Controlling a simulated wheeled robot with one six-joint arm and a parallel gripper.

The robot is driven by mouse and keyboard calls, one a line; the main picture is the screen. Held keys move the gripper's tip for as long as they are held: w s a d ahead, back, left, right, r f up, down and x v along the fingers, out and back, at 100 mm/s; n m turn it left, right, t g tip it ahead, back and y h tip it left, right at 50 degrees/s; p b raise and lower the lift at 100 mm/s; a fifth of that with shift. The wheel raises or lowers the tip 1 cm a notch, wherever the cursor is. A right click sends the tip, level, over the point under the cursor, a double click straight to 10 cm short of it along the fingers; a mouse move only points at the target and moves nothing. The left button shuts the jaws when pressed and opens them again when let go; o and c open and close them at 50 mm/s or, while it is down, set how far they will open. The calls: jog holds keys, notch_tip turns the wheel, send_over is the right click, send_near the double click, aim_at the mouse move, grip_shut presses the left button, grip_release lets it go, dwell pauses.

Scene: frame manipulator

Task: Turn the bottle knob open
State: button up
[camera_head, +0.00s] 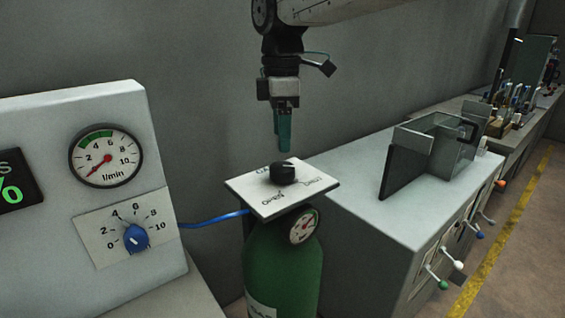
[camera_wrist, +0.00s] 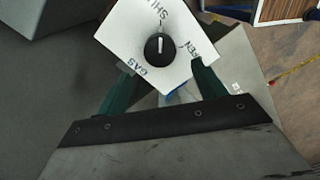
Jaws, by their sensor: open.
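The black bottle knob (camera_head: 284,173) sits on a white plate (camera_head: 240,184) on top of the green gas bottle (camera_head: 283,265). The plate carries lettering, with OPEN and SHUT legible. My gripper (camera_head: 284,146) has green fingers and points straight down above the knob, apart from it. In the wrist view the knob (camera_wrist: 159,47) lies ahead of and between the two fingertips, and my gripper (camera_wrist: 162,68) is open and empty. A white line on the knob points up in that view, toward the SHUT lettering.
A panel (camera_head: 120,110) with a flow gauge and a blue knob (camera_head: 136,238) stands at the left. A blue hose (camera_head: 212,217) runs from it toward the bottle. A pressure gauge (camera_head: 304,226) sits below the plate. A grey bench (camera_head: 350,205) with a glass box stands at the right.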

aim_at(282, 166)
notch_tip(282, 166, down, 8)
jog(key=shift+r, duration=0.25)
jog(key=c, duration=1)
